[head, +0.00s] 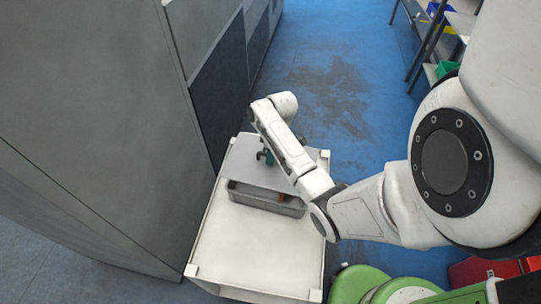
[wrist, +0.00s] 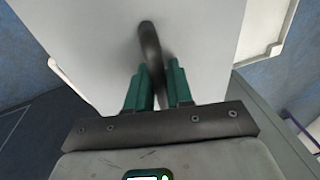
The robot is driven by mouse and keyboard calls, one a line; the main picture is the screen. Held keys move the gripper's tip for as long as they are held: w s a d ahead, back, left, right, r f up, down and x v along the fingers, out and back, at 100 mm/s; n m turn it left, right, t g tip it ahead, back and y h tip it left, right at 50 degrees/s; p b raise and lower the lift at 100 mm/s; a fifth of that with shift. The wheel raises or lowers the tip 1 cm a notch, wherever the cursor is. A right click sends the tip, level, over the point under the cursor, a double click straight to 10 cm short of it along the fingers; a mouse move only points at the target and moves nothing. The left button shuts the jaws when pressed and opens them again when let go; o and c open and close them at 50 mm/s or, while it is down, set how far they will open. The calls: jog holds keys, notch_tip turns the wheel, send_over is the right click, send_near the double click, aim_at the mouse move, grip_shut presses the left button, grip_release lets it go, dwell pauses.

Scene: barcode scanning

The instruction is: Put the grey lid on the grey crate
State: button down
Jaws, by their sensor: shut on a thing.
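The grey lid (head: 239,160) is a flat panel over the far part of the grey crate (head: 265,207). The crate stands on a white table top, and its near part is uncovered. Something orange-brown shows inside the crate. My gripper (head: 266,156) is at the lid, partly hidden behind my arm. In the wrist view, my gripper's teal fingers (wrist: 158,85) are shut on the dark handle (wrist: 150,42) of the lid, whose pale surface (wrist: 95,45) fills much of that view. Whether the lid touches the crate rim cannot be told.
The white table (head: 250,255) has a bare near half and raised corner posts. A tall grey cabinet (head: 90,110) stands close on its left. Blue floor (head: 345,70) is open behind, with a shelf (head: 440,40) at the far right. Green round things (head: 360,285) stand at the lower right.

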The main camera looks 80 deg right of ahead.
jog(key=shift+f+b, duration=0.7)
jog(key=shift+f, duration=0.85)
jog(key=shift+f+b, duration=2.45)
jog(key=shift+f, duration=0.25)
jog(key=c, duration=0.9)
grip_release()
jog(key=shift+r, duration=0.1)
notch_tip(320, 180, up, 6)
jog(key=p, duration=0.6)
jog(key=shift+r, duration=1.4)
